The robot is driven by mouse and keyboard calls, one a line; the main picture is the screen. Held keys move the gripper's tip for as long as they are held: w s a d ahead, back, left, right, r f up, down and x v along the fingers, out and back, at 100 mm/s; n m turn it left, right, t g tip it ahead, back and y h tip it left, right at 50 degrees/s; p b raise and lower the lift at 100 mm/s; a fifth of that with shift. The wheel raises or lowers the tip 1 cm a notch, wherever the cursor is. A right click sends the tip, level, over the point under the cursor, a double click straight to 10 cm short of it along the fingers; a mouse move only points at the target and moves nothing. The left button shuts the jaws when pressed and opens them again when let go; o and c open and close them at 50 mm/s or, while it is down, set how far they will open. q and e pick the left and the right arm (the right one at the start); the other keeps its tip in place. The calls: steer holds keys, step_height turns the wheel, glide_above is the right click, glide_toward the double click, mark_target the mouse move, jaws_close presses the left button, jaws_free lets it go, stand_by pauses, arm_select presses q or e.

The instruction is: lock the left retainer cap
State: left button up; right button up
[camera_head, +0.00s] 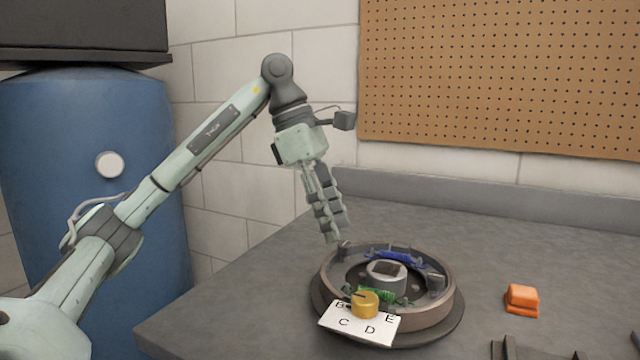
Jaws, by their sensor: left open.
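A round brake-like assembly (447,318) sits on the grey bench. Inside its brown rim are a grey central hub (387,275), a blue spring (395,258) and a green spring (378,295). A small grey part (345,246) stands at the left rim; I cannot tell whether it is the left retainer cap. A gold knob (365,304) stands at the front over a white card (345,322) with letters. My left gripper (337,232) is open, pointing down just above the left rear rim. Contact cannot be made out. My right gripper is not in view.
An orange block (522,299) lies on the grey bench (240,310) to the right. Dark upright parts (510,349) show at the bottom right edge. A blue barrel (60,130) stands at left. A pegboard (500,80) hangs behind.

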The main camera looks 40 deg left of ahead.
arm_select(q)
steer(key=v, duration=0.9)
stand_by(0.5)
